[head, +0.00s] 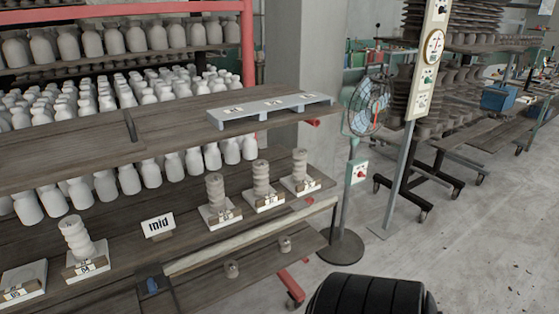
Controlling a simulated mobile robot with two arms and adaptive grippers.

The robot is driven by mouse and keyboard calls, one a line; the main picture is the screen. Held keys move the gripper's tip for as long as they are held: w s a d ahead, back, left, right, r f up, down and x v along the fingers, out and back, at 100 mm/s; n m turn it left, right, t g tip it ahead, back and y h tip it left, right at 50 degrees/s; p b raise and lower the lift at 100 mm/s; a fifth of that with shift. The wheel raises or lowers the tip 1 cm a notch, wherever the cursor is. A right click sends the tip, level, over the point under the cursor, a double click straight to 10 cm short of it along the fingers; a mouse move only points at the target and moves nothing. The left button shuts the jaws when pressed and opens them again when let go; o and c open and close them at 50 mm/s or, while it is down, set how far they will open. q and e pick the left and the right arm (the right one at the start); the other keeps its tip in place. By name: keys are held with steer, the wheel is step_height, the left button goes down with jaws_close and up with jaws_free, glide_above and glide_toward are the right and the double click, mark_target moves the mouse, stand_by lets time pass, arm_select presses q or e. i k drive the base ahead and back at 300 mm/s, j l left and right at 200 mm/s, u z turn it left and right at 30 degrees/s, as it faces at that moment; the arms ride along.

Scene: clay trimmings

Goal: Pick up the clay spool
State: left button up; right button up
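Several clay pieces shaped like stacked spools stand upright on white labelled bases on the shelf: a pale one (77,238) at the left, and greyer ones right of the "mid" sign, namely a near one (217,192), a middle one (261,177) and a far one (300,164). Two small clay pieces, a near one (232,269) and a far one (285,244), sit on a lower board. I cannot tell which piece is the clay spool. Neither of my grippers shows in the head view.
The "mid" sign (158,225) stands among the bases. A grey slatted rack (270,107) lies on the board above. Many pale bottles (150,174) fill the shelves behind. A fan (368,106) on a round base stands right of the shelf.

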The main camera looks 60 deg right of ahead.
mark_target(285, 242)
steer(key=z, duration=2.1)
steer(key=u, duration=0.25)
steer(key=i+l+u, duration=0.2)
steer(key=u, duration=0.2)
steer(key=i+l+u, duration=0.25)
steer(key=u, duration=0.15)
steer(key=i+l+u, duration=0.2)
steer(key=l+u, duration=0.15)
steer(key=i+l, duration=0.1)
steer(key=l, duration=0.25)
steer(key=i+l, duration=0.15)
steer(key=l, duration=0.2)
steer(key=i+l+u, duration=0.1)
steer(key=l, duration=0.25)
